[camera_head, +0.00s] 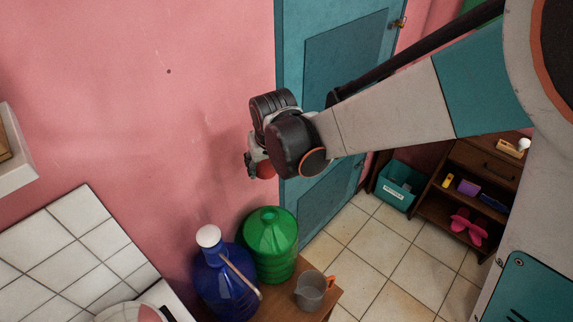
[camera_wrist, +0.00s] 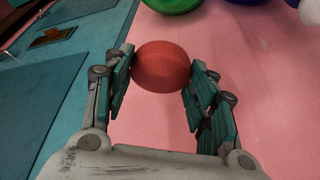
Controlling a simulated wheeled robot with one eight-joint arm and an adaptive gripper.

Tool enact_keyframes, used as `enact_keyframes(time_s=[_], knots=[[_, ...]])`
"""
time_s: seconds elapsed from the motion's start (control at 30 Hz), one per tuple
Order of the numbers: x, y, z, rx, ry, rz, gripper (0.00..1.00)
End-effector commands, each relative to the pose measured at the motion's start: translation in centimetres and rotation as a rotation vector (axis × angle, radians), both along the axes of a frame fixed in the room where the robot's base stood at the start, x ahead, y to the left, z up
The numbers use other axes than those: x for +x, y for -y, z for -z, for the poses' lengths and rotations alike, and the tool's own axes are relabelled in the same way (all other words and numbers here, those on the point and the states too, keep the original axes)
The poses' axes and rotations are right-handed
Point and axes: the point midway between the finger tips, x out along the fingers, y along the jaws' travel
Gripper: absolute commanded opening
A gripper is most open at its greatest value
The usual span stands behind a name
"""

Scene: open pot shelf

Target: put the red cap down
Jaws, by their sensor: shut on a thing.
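The red cap (camera_wrist: 161,67) is a round red piece held between the two fingers of my gripper (camera_wrist: 160,75) in the wrist view. My gripper is shut on it, with a teal-padded finger on each side. In the head view the red cap (camera_head: 265,169) shows partly below my gripper (camera_head: 258,168), the rest hidden by the wrist. My gripper is in the air near the pink wall and the teal door, above and apart from the green bottle.
A green bottle (camera_head: 270,240), a blue bottle (camera_head: 222,280) with a white cap (camera_head: 208,236), and a grey cup (camera_head: 311,291) with an orange handle stand on a wooden surface (camera_head: 325,312). A wooden shelf (camera_head: 480,175) and teal bin (camera_head: 398,188) stand right. Tiled floor is clear between.

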Motion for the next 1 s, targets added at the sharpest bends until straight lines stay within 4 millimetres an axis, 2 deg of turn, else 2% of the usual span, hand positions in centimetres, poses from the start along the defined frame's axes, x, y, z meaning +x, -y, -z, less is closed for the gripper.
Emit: enact_keyframes(time_s=[0.17, 0.5, 0.7, 0.8, 1.0], knots=[[-0.1, 0.0, 2.5, 0.0, 0.0, 0.0, 0.42], [0.1, 0.0, 10.2, 0.0, 0.0, 0.001, 0.42], [0.1, 0.0, 14.1, 0.0, 0.0, 0.001, 0.42], [0.0, 0.0, 15.2, 0.0, 0.0, 0.001, 0.42], [0.1, 0.0, 16.1, 0.0, 0.0, 0.001, 0.42]])
